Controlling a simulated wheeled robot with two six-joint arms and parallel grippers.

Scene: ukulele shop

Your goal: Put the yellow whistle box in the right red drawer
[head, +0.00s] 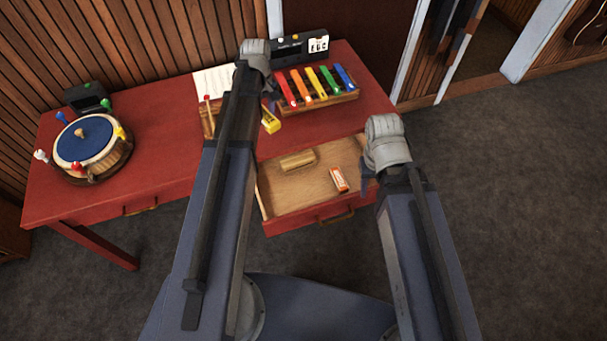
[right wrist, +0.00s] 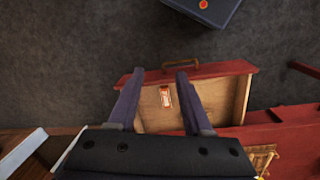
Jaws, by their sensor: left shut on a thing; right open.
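The yellow whistle box (head: 270,121) shows beside my left wrist, over the red desk's front edge in the head view. My left gripper (head: 269,104) is shut on it; its fingers are mostly hidden by my arm. The right red drawer (head: 285,204) is pulled open below and holds an orange-and-white box (head: 339,179) and a wooden block (head: 297,160). My right gripper (head: 366,187) is at the drawer's right side, open and empty. The right wrist view shows its two fingers (right wrist: 158,74) apart above the drawer (right wrist: 210,92), with the orange-and-white box (right wrist: 165,97) between them.
The red desk (head: 160,140) carries a round drum-like game (head: 88,142), a dark device (head: 86,96), a white sheet (head: 213,82), a coloured xylophone (head: 318,90) and a black box with cards (head: 300,47). The drawer's front left floor is bare. Open carpet (head: 500,200) lies right.

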